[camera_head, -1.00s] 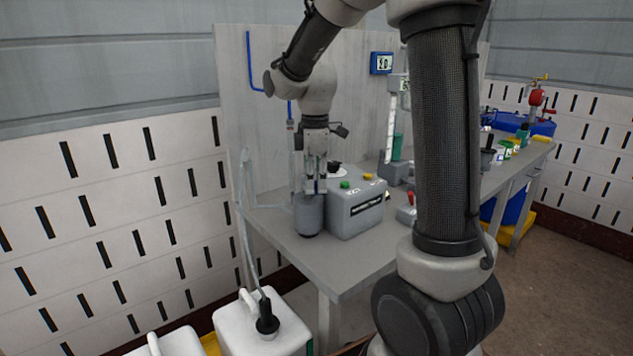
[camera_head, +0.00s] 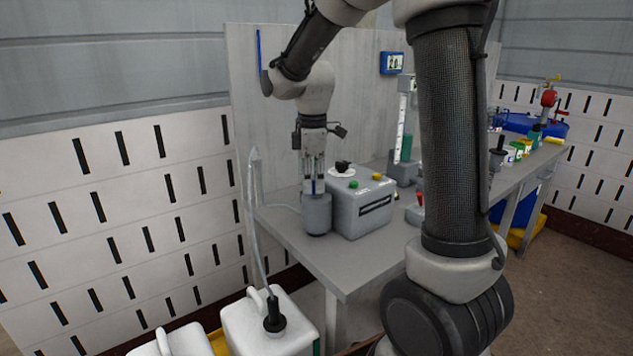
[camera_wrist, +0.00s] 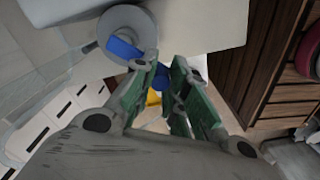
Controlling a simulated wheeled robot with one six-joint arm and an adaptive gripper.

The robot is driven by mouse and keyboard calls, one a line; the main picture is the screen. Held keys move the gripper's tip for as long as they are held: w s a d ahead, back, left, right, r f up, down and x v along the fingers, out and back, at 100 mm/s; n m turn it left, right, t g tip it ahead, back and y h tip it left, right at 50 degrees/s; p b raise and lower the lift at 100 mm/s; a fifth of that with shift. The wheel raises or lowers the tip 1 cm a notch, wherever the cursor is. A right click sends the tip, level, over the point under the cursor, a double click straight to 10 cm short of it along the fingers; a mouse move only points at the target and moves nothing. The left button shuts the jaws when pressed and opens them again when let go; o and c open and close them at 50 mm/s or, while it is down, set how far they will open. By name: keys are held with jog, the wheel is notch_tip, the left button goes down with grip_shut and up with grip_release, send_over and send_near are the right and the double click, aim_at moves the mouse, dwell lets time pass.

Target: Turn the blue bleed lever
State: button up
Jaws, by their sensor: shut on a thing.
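The blue bleed lever (camera_wrist: 125,48) sits on top of a grey cylinder (camera_head: 317,216) on the bench, beside a grey box. In the wrist view the round grey top (camera_wrist: 146,22) of the cylinder shows, with the blue lever running from it toward my fingers. My gripper (camera_head: 314,186) points down over the cylinder. In the wrist view its green-sided fingers (camera_wrist: 170,82) are shut on the lever, and blue shows on both sides of them. The fingers hide part of the lever.
The grey box (camera_head: 361,208), with green, yellow and black knobs on top, stands close to the right of the cylinder. A white canister (camera_head: 262,335) with a hose stands on the floor in front. The front of the bench top (camera_head: 330,262) is clear.

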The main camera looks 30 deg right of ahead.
jog(key=shift+a+f, duration=0.1)
jog(key=shift+f, duration=0.05)
jog(key=shift+w+a, duration=0.45)
jog(key=shift+w, duration=0.15)
jog(key=shift+w+a, duration=0.35)
jog(key=shift+w, duration=0.15)
jog(key=shift+w+a, duration=0.1)
jog(key=shift+w, duration=0.35)
jog(key=o, duration=1.9)
jog(key=shift+c, duration=0.2)
